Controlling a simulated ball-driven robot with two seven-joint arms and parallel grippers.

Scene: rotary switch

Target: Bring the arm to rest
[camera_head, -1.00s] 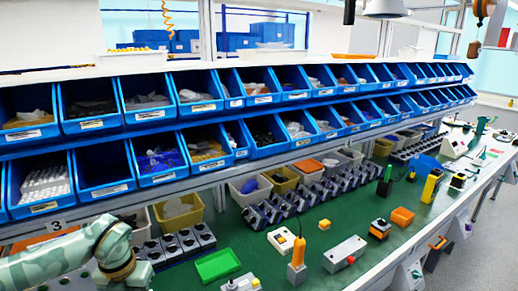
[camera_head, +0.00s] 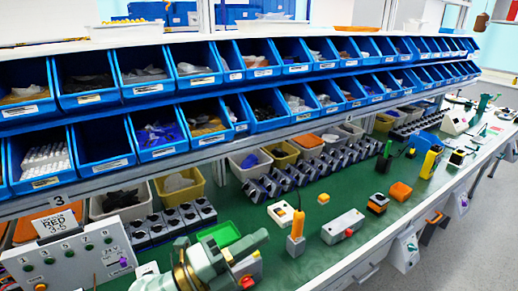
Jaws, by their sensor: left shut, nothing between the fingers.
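A grey control panel (camera_head: 70,262) stands at the lower left, with several numbered green buttons and a purple knob (camera_head: 123,262) at its right end. A card (camera_head: 55,224) reading "RED 3-5" stands on top of it. My left arm comes in from the bottom edge, to the right of the panel and apart from it. My left gripper (camera_head: 240,256) is in front of the green tray, low over the bench, and holds nothing; its fingertips are hard to make out. My right gripper is not in view.
A green tray (camera_head: 218,235), a yellow-and-grey button box (camera_head: 281,214), an orange-handled tool (camera_head: 296,235) and a grey box with a red button (camera_head: 343,226) are on the green bench (camera_head: 310,262). Blue bins (camera_head: 105,161) fill the shelves behind. The bench front right of my gripper is fairly clear.

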